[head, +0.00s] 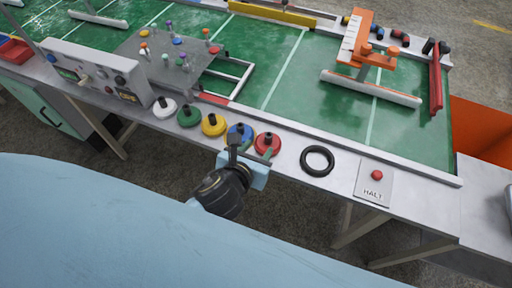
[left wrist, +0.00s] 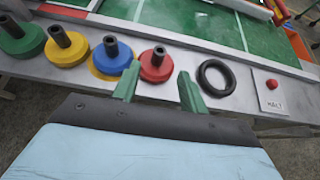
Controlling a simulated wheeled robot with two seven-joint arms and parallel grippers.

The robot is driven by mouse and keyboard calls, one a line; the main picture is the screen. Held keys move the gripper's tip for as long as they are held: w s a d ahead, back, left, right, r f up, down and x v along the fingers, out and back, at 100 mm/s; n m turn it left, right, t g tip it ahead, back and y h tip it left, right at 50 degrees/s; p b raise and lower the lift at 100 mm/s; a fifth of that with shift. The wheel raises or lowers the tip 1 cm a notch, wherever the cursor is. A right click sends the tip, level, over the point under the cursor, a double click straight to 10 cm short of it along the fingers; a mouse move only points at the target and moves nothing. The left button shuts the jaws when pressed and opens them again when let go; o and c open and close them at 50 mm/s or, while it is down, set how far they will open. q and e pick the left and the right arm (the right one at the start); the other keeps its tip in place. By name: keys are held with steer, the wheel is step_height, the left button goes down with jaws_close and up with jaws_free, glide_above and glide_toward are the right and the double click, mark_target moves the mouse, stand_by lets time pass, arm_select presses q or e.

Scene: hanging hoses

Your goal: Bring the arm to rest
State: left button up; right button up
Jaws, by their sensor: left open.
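My left gripper (head: 252,148) is in the lower middle of the head view, over the front edge of the bench by the blue disc (head: 239,133) and red disc (head: 266,143). In the left wrist view its two green fingers (left wrist: 158,88) are apart with nothing between them. The red disc with its black peg (left wrist: 156,62) lies just beyond the fingers, and the blue one (left wrist: 115,65) is to its left. Contact with either disc cannot be told. My right gripper is not in view.
White (head: 165,108), green (head: 190,116) and yellow (head: 213,125) discs stand in a row to the left. A black ring (head: 305,165) and a HALT button (head: 377,175) lie to the right. An orange fixture (head: 356,45) stands on the green surface. Open floor shows in front.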

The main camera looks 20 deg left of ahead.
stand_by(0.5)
arm_select(q)
steer(key=s+a+n+g, duration=0.3)
steer(key=s+n, duration=0.2)
steer(key=n, duration=0.6)
steer(key=s+a+f+n+g, duration=0.1)
steer(key=s+a+n+g, duration=0.3)
steer(key=n, duration=0.8)
steer(key=s+a+n+g, duration=0.2)
steer(key=s+n, duration=0.5)
steer(key=n, duration=0.4)
step_height(320, 180, down, 23)
steer(key=s+a+f+g, duration=0.2)
steer(key=s+f, duration=1.4)
steer(key=s, duration=0.1)
steer(key=shift+a+f, duration=0.25)
steer(key=shift+f, duration=0.15)
